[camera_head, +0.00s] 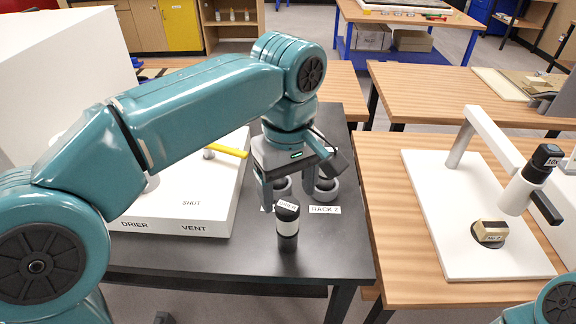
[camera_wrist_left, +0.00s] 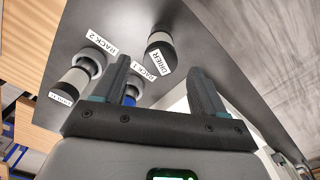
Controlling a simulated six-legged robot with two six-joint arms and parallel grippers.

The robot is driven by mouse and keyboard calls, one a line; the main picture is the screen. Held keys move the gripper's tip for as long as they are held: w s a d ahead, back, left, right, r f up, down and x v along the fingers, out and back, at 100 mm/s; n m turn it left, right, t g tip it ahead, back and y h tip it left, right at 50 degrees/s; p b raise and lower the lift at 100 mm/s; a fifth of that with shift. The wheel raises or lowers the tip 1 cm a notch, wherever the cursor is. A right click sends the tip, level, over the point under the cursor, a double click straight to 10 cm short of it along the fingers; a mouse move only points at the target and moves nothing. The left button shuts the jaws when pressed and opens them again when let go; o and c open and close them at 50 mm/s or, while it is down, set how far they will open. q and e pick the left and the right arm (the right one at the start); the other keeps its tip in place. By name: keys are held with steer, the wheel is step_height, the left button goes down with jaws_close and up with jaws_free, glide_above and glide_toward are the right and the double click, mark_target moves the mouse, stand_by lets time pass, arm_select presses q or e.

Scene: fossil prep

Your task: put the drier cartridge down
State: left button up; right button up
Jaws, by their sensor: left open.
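The drier cartridge (camera_head: 288,226), dark with a pale band and a tag on top, stands upright on the black table in the head view. It also shows in the left wrist view (camera_wrist_left: 158,46), with a DRIER label, beyond and between the fingertips. My left gripper (camera_head: 288,200) is open above and around the cartridge's top; no finger visibly grips it. In the left wrist view, the gripper (camera_wrist_left: 160,66) has its two fingers spread wide. My right gripper is not in view.
Round holders labelled RACK 1 and RACK 2 (camera_head: 325,210) are just behind. A cartridge (camera_wrist_left: 74,84) stands at RACK 2. A white drier box (camera_head: 215,215) with a yellow handle (camera_head: 228,151) is left. A microscope (camera_head: 525,188) stands on the right table. Black table in front is clear.

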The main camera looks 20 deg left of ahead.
arm_select(q)
steer(key=shift+r+p, duration=0.35)
steer(key=shift+r, duration=2)
